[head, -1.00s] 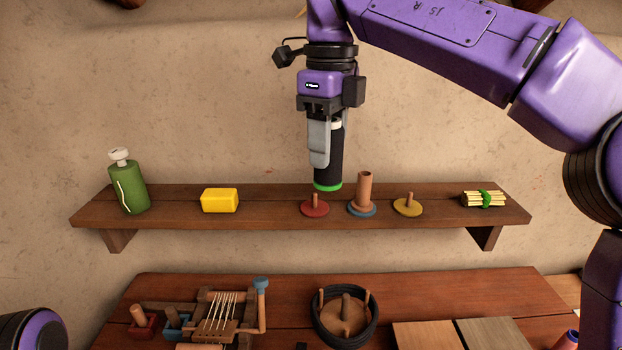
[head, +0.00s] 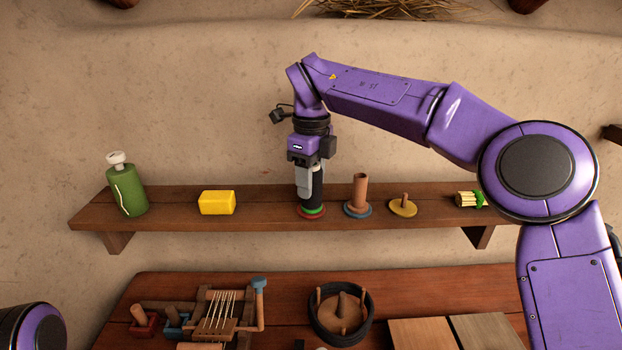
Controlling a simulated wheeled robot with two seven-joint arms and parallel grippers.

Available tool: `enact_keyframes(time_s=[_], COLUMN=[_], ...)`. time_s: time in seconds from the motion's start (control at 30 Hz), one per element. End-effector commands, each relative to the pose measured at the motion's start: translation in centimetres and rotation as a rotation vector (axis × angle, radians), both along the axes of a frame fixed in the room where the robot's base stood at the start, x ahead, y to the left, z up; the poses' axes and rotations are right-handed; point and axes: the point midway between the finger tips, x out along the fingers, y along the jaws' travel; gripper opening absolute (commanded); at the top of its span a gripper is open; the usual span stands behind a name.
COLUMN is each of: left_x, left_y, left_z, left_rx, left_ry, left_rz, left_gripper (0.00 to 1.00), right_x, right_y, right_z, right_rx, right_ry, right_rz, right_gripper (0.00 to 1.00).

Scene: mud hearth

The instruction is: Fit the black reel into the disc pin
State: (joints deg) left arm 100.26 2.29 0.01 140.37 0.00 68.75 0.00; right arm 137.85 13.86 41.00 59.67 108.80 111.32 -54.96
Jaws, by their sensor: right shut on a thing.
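The black reel (head: 313,197), a dark cylinder with a green lower rim, stands upright at the red disc (head: 301,214) on the wall shelf. The red disc's pin is hidden by the reel. My right gripper (head: 304,190) points down and is shut on the reel. To the right, a blue disc (head: 369,212) carries a brown hollow reel (head: 360,190) on its pin. Further right, a yellow disc (head: 403,209) has a bare short pin (head: 405,200). Of my left arm only a purple part shows at the lower left; its gripper is out of view.
The shelf (head: 258,214) also holds a green bottle (head: 127,192), a yellow block (head: 217,203) and a bundle of sticks (head: 468,199). Below, a table (head: 280,288) carries a small wooden loom-like frame (head: 222,312), a round black-rimmed tray (head: 315,322) and flat boards (head: 425,333).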

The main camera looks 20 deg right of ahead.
Motion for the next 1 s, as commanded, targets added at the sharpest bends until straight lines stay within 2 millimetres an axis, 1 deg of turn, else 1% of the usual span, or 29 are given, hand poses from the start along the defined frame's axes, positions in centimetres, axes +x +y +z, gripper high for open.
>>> enact_keyframes(time_s=[0.13, 0.17, 0.2, 0.23, 0.5, 0.57, 0.63, 0.73, 0.8, 0.87, 0.9, 1.0], left_x=[0.0, 0.0, 0.0, 0.0, 0.0, 0.0, 0.0, 0.0, 0.0, 0.0, 0.0, 0.0], left_y=[0.0, 0.0, 0.0, 0.0, 0.0, 0.0, 0.0, 0.0, 0.0, 0.0, 0.0, 0.0], left_z=[-0.2, -0.2, -0.2, -0.2, -0.1, 0.1, 0.3, 0.7, 1.5, 1.9, 2.5, 3.5], left_rx=[0.0, 0.0, 0.0, 0.0, 0.0, 0.0, 0.0, 0.0, 0.0, 0.0, 0.0, 0.0], left_ry=[0.0, 0.0, 0.0, 0.0, 0.0, 0.0, 0.0, 0.0, 0.0, 0.0, 0.0, 0.0], left_rz=[0.0, 0.0, 0.0, 0.0, 0.0, 0.0, 0.0, 0.0, 0.0, 0.0, 0.0, 0.0], left_gripper=[0.61, 0.61, 0.61, 0.61, 0.61, 0.61, 0.61, 0.61, 0.61, 0.61, 0.61, 0.61], right_x=[0.0, 0.0, 0.0, 0.0, 0.0, 0.0, 0.0, 0.0, 0.0, 0.0, 0.0, 0.0], right_y=[0.0, 0.0, 0.0, 0.0, 0.0, 0.0, 0.0, 0.0, 0.0, 0.1, 0.1, 0.0], right_z=[-0.5, -0.5, -0.4, -0.4, -0.3, 0.1, 0.9, 3.3, 5.4, 7.0, 8.2, 10.3], right_rx=[0.0, -0.001, -0.001, -0.001, -0.001, -0.001, -0.001, 0.0, -0.001, -0.001, -0.001, -0.001], right_ry=[0.0, 0.001, 0.001, 0.001, 0.001, -0.001, -0.001, -0.003, -0.003, -0.003, -0.001, 0.0], right_rz=[0.0, 0.0, 0.0, 0.0, 0.0, 0.0, -0.001, -0.002, -0.002, -0.002, -0.001, -0.001], right_gripper=[0.1, 0.48, 0.61, 0.71, 0.71, 0.71, 0.71, 0.71, 0.71, 0.71, 0.71, 0.71])
